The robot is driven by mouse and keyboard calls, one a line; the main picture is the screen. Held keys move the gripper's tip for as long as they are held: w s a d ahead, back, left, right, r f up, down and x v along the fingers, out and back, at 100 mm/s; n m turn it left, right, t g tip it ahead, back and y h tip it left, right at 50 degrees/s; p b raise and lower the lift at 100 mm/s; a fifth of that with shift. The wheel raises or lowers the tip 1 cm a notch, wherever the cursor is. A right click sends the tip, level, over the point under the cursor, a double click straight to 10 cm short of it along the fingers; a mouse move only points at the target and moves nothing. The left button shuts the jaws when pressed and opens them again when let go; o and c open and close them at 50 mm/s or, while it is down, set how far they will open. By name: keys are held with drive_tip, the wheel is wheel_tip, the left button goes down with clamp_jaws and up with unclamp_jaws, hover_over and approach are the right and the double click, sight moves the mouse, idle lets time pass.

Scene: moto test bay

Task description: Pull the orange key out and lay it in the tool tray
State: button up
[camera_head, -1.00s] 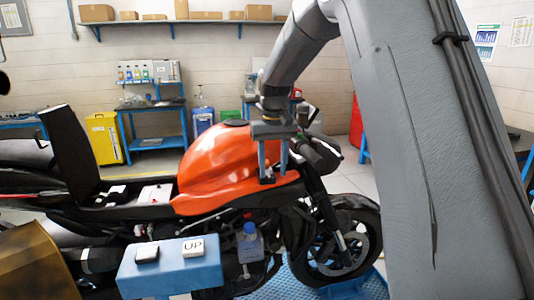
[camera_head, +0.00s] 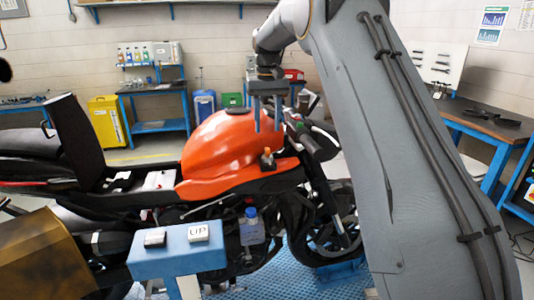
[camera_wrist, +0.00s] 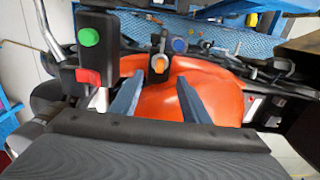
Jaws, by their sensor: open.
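The orange key (camera_head: 267,152) stands upright in a black lock at the front of the motorcycle's orange tank (camera_head: 222,145). In the wrist view the key (camera_wrist: 160,63) shows as a small orange piece in the dark lock, ahead of the fingertips and roughly centred between them. My gripper (camera_head: 267,130) is open and empty, above the key and apart from it, fingers pointing down. Its two blue fingers (camera_wrist: 160,77) also show in the wrist view. I cannot pick out a tool tray in either view.
The handlebar with a green button (camera_wrist: 89,37) and a red switch (camera_wrist: 88,76) is close beside the left finger. A blue stand with an UP button (camera_head: 199,233) is in front. A workbench (camera_head: 478,120) with dark items is at right. A yellow cabinet (camera_head: 107,121) stands behind.

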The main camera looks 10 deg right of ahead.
sight(267, 149)
drive_tip(key=shift+f+b, duration=0.7)
drive_tip(key=shift+f, duration=3.75)
clamp_jaws()
drive_tip(key=shift+r, duration=0.15)
drive_tip(key=shift+r+p, duration=0.7)
drive_tip(key=shift+r, duration=2.15)
